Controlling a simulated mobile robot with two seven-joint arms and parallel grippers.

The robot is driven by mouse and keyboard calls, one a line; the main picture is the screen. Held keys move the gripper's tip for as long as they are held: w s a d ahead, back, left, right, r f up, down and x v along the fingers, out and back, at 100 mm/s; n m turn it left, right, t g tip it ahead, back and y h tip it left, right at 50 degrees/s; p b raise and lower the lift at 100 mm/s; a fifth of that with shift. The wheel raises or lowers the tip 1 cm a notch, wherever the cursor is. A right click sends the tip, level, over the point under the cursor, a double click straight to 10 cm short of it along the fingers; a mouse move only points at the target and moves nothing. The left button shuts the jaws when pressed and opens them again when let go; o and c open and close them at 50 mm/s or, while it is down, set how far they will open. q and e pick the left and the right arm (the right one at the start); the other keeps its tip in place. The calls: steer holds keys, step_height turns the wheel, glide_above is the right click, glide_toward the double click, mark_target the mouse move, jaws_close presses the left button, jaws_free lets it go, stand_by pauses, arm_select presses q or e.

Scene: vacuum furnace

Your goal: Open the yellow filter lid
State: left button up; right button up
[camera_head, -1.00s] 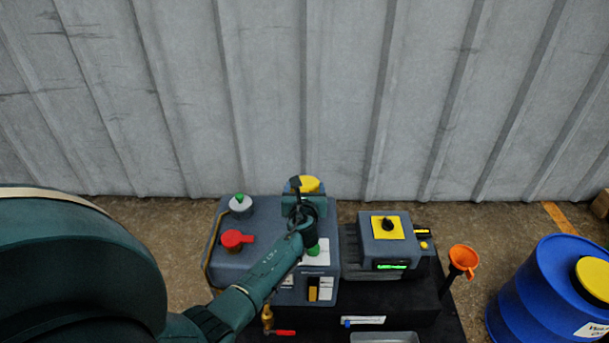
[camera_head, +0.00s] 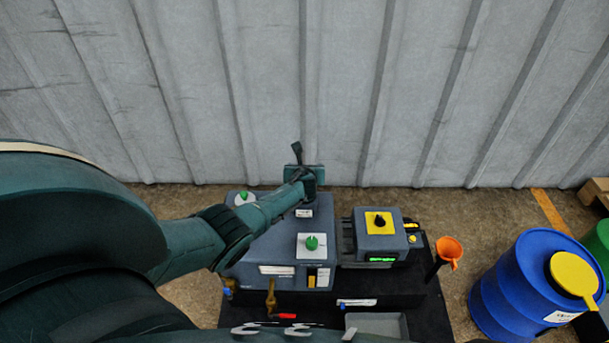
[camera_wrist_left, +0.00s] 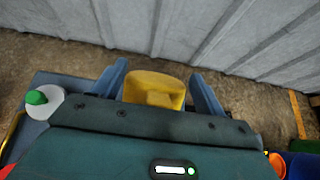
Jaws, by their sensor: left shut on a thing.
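The yellow filter lid (camera_wrist_left: 155,90) sits between the two fingers of my left gripper (camera_wrist_left: 158,88) in the left wrist view. The gripper is shut on it. In the head view my left gripper (camera_head: 304,172) is at the back edge of the grey-blue pump unit (camera_head: 262,250), and its hand hides the lid. I cannot tell whether the lid still touches the filter below it. My right gripper is not in view.
A green knob on a white plate (camera_head: 311,243) is on the pump unit. A control box (camera_head: 379,240) with a yellow-plated switch stands right of it. An orange funnel (camera_head: 449,250) and a blue drum (camera_head: 525,285) are farther right. The corrugated wall (camera_head: 420,90) rises behind.

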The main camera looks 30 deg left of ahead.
arm_select(q)
steer(key=w, duration=0.1)
steer(key=w+a+b, duration=0.1)
steer(key=shift+w+a+r, duration=0.3)
steer(key=shift+r, duration=0.1)
steer(key=shift+w+a+b, duration=0.25)
steer(key=shift+w+b, duration=0.15)
steer(key=shift+b, duration=0.2)
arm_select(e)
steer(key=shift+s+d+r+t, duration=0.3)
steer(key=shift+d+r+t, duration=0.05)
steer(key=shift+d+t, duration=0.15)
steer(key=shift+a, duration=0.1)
arm_select(q)
steer(key=o, duration=1.4)
steer(key=shift+f, duration=0.15)
